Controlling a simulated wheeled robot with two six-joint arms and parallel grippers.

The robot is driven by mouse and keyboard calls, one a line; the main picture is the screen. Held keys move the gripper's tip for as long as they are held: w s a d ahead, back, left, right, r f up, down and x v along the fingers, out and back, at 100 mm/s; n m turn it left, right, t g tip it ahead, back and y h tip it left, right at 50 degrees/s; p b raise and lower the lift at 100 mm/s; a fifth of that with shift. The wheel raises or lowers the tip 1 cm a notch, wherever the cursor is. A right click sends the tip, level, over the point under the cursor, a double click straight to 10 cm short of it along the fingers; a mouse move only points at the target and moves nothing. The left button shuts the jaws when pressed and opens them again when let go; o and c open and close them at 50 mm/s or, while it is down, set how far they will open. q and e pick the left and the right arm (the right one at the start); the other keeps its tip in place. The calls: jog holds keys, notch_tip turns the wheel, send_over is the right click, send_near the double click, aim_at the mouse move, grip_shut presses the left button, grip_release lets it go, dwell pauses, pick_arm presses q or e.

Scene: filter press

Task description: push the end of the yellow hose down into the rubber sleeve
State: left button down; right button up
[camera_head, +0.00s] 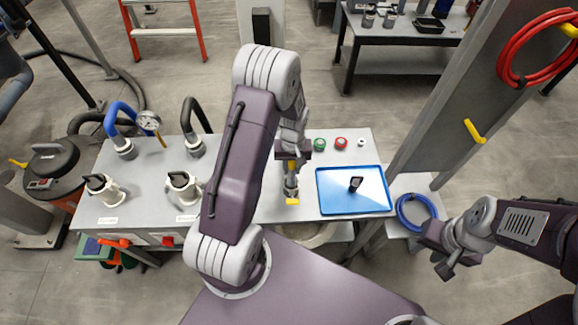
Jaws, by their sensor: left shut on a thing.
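My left arm reaches over the grey bench, and my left gripper (292,153) is above its right-hand part. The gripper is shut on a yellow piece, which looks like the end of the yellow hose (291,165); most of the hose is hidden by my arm. Directly below is an upright grey fitting (291,184) with a yellow handle at its front. I cannot make out the rubber sleeve there, or whether the hose end is in it or just above. My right gripper (440,257) is at the lower right, off the bench, and looks open and empty.
A blue tray (335,207) with a small dark object (355,184) lies right of the fitting. Green and red round pieces (340,143) sit behind it. Fittings with blue (115,117) and black hoses (194,113) stand left. A coiled blue hose (416,212) lies right.

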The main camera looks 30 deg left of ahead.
pick_arm(q)
jog(key=shift+f+b, duration=0.85)
jog(key=shift+f, duration=0.5)
jog(key=shift+r, duration=0.1)
jog(key=c, duration=1.1)
grip_release()
jog(key=shift+o, duration=0.2)
notch_tip(320, 180, up, 9)
jog(key=shift+s+r, duration=0.1)
